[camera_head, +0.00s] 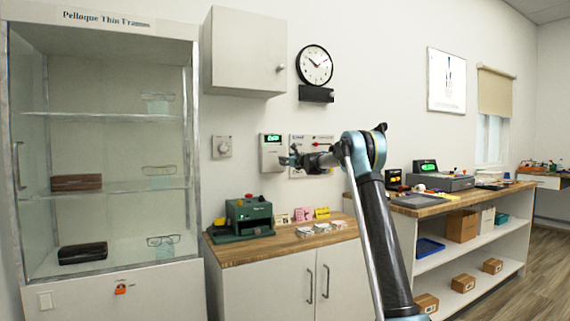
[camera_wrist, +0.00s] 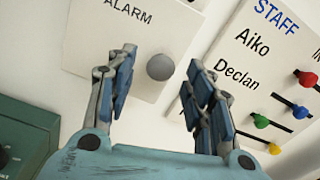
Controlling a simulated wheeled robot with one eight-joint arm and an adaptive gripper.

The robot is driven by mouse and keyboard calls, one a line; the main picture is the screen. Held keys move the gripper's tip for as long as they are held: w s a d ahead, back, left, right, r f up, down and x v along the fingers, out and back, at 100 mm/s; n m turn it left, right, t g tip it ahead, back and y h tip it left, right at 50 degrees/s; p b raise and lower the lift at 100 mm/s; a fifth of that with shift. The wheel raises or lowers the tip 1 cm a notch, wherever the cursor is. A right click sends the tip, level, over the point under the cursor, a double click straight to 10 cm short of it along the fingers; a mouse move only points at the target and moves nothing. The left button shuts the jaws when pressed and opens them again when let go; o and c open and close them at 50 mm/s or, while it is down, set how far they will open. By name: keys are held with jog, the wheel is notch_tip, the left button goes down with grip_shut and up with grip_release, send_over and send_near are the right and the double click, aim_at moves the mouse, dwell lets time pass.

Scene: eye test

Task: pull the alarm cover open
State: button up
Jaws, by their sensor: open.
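The alarm cover (camera_wrist: 88,45) is a white panel lettered ALARM on the wall, with a round grey knob (camera_wrist: 160,67) near its right side. In the head view the alarm box (camera_head: 268,140) has a green lit display above the cover. The cover looks shut. My gripper (camera_wrist: 161,75) is open in front of the panel, with a blue-grey finger to either side of the knob in the picture. The fingers do not appear to touch the knob. In the head view my gripper (camera_head: 289,157) overlaps the right side of the alarm box, and the knob cannot be made out.
A staff board (camera_wrist: 262,75) with names and coloured sliders hangs just right of the alarm. Below is a wooden counter (camera_head: 290,243) with a green machine (camera_head: 248,217) and small cards. A wall dial (camera_head: 222,147) is left, and a clock (camera_head: 315,65) is above.

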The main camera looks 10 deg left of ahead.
jog(key=shift+x, duration=1.1)
grip_shut()
jog(key=shift+a, duration=0.1)
